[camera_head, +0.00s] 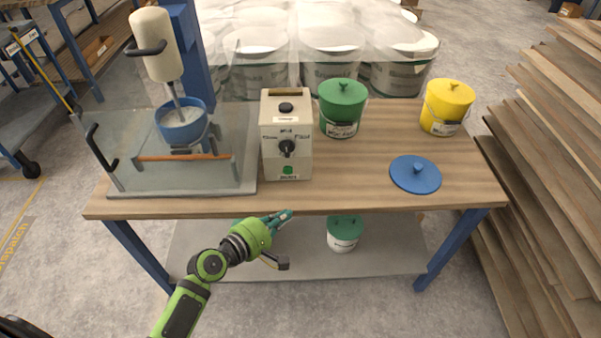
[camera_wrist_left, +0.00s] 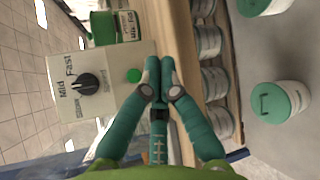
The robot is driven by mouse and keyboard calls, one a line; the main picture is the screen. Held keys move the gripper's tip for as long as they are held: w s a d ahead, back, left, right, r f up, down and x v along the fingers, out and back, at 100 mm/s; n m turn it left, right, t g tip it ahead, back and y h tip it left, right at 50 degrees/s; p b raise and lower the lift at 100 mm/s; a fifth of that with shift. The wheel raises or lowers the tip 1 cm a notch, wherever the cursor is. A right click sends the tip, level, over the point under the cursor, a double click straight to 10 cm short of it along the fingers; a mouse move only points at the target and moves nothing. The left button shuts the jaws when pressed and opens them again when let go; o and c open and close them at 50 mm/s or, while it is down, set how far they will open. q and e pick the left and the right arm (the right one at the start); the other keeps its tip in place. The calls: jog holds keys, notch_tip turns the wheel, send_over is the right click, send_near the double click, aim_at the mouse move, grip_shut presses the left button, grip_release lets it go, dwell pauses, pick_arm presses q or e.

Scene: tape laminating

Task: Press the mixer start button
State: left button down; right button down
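The mixer control box (camera_head: 287,140) is a beige box on the table, with a dark dial and a round green button (camera_head: 288,170) low on its front. The box also shows sideways in the left wrist view (camera_wrist_left: 100,86), with its green button (camera_wrist_left: 133,75) just left of my fingertips. The mixer (camera_head: 157,45) stands left of the box over a blue bowl (camera_head: 182,122). My left gripper (camera_head: 286,215) is near the table's front edge, in front of and below the box. Its teal fingers are together and empty in the left wrist view (camera_wrist_left: 160,66), apart from the button. My right gripper is not in view.
The wooden table (camera_head: 350,190) has a lower shelf with a green-lidded tub (camera_head: 344,233). A green bucket (camera_head: 342,108), a yellow bucket (camera_head: 446,107) and a blue lid (camera_head: 415,174) sit right of the box. Stacked planks (camera_head: 550,150) stand at the right.

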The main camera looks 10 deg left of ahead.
aim_at(288, 171)
pick_arm(q)
jog(key=shift+w+d+r+n, duration=0.15)
jog(key=shift+d+r, duration=0.05)
jog(key=shift+r, duration=0.35)
jog(key=shift+w+d+r+n, duration=0.1)
jog(key=shift+d+r+n, duration=0.1)
jog(key=shift+r, duration=0.35)
jog(key=shift+a, duration=0.1)
jog(key=w+b, duration=0.1)
jog(key=w, duration=0.1)
jog(key=w+a+b, duration=0.1)
jog(key=w, duration=0.1)
jog(key=w+a+b, duration=0.1)
jog(key=w, duration=0.2)
jog(key=shift+f, duration=0.15)
jog(key=shift+w+a, duration=0.15)
jog(key=shift+w, duration=0.6)
jog(key=shift+w+a, duration=0.1)
jog(key=shift+w, duration=0.3)
